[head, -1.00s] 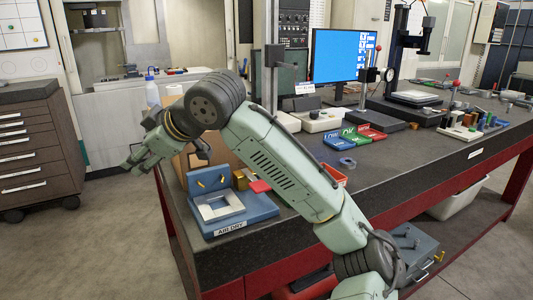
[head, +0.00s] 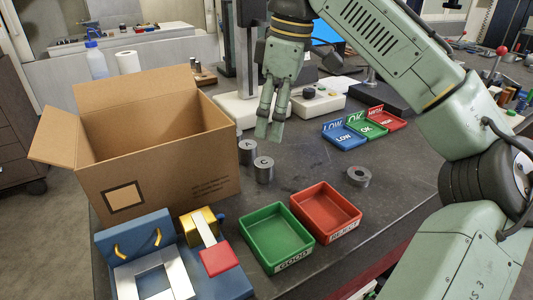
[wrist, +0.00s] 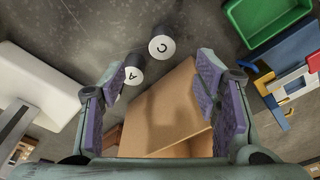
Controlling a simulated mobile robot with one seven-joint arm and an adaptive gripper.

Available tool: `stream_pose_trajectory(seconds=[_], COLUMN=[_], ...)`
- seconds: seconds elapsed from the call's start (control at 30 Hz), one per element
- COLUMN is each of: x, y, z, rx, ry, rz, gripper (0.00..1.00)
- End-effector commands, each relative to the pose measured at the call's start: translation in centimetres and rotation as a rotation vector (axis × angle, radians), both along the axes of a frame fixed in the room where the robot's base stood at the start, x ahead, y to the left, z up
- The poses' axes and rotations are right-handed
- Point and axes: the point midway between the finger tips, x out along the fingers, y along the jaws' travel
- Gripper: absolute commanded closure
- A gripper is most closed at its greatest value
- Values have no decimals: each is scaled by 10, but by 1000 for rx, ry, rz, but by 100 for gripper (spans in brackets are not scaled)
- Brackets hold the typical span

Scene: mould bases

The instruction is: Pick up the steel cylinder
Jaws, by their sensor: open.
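Two short steel cylinders stand upright on the dark bench in the head view. One is marked A (head: 247,152), the other C (head: 264,170), just in front and right of it. My gripper (head: 268,128) points down, open and empty, above and slightly right of them, apart from both. In the wrist view, cylinder A (wrist: 132,77) shows beside the left finger, and cylinder C (wrist: 162,48) shows beyond the fingertips, roughly between the jaws (wrist: 160,78). A wider steel ring (head: 359,176) with a centre hole lies farther right.
An open cardboard box (head: 165,160) stands close left of the cylinders. A green tray (head: 247,222) and red tray (head: 322,199) lie in front, beside a blue fixture (head: 120,245). LOW, OK and HIGH bins (head: 343,137) stand right. Bare bench lies between cylinders and ring.

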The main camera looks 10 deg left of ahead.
Motion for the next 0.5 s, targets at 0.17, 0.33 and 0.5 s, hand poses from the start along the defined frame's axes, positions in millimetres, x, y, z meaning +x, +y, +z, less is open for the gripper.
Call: stream_pose_trajectory(seconds=[0.17,0.33,0.5], x=[-1,-1,-1], y=[3,7,9], z=[-24,-48,-58], rx=[0,1,0], ry=[4,4,1], rz=[5,4,1], gripper=[44,44,44])
